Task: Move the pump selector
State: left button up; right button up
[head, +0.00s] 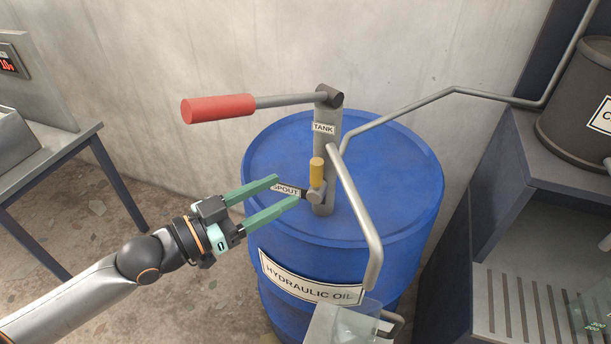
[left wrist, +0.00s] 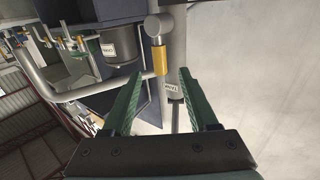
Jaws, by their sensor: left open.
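The pump selector on the pump post has a yellow handle (head: 317,172) on a round grey hub (head: 315,197). The handle points up, towards the TANK label (head: 323,128); the SPOUT label (head: 286,190) lies to the hub's left. My left gripper (head: 288,191) is open and empty, its green fingers reaching from the left towards the hub. In the left wrist view the yellow handle (left wrist: 160,60) and grey hub (left wrist: 158,26) appear beyond the gap between the fingertips (left wrist: 159,74). I cannot tell whether a finger touches the selector. My right gripper is not in view.
The pump stands on a blue drum (head: 390,205) labelled HYDRAULIC OIL. A red-handled lever (head: 218,108) extends left above my gripper. A bent grey spout pipe (head: 358,210) descends right of the selector, above a clear container (head: 340,322). A table (head: 70,145) stands left.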

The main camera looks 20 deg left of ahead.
aim_at(311, 176)
pick_arm(q)
jog(key=shift+p+x, duration=0.4)
jog(key=shift+x, duration=2.95)
grip_shut()
